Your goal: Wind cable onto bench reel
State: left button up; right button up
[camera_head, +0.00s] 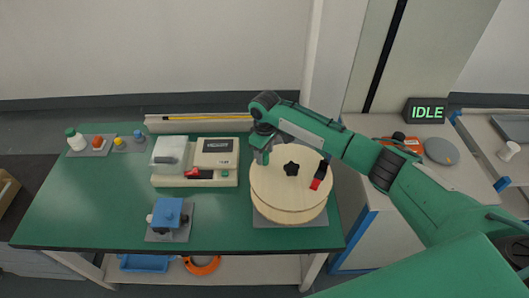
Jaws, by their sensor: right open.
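The bench reel (289,205) is a pale wooden round spool lying flat on a grey plate at the right of the green bench. A black star knob (292,169) sits at its centre, and a black and red handle (319,176) stands on its right side. My right gripper (263,157) points down at the reel's upper left edge, open; I cannot tell whether it touches the reel. No cable is clear on the reel. A yellow strand (205,118) lies along the pale trough at the back. My left gripper is out of view.
A cream machine (215,176) with a clear cover stands left of the reel. A blue clamp-like fixture (170,213) is at the front. Bottles and small parts (97,142) sit back left. An orange coil (201,265) lies below. An IDLE sign (427,112) stands right. Bench left front is clear.

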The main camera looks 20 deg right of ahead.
jog(key=shift+f, duration=0.9)
jog(key=shift+c, duration=0.7)
grip_shut()
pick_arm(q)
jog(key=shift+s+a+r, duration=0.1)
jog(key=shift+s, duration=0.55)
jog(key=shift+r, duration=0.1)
pick_arm(e)
jog(key=shift+a, duration=0.1)
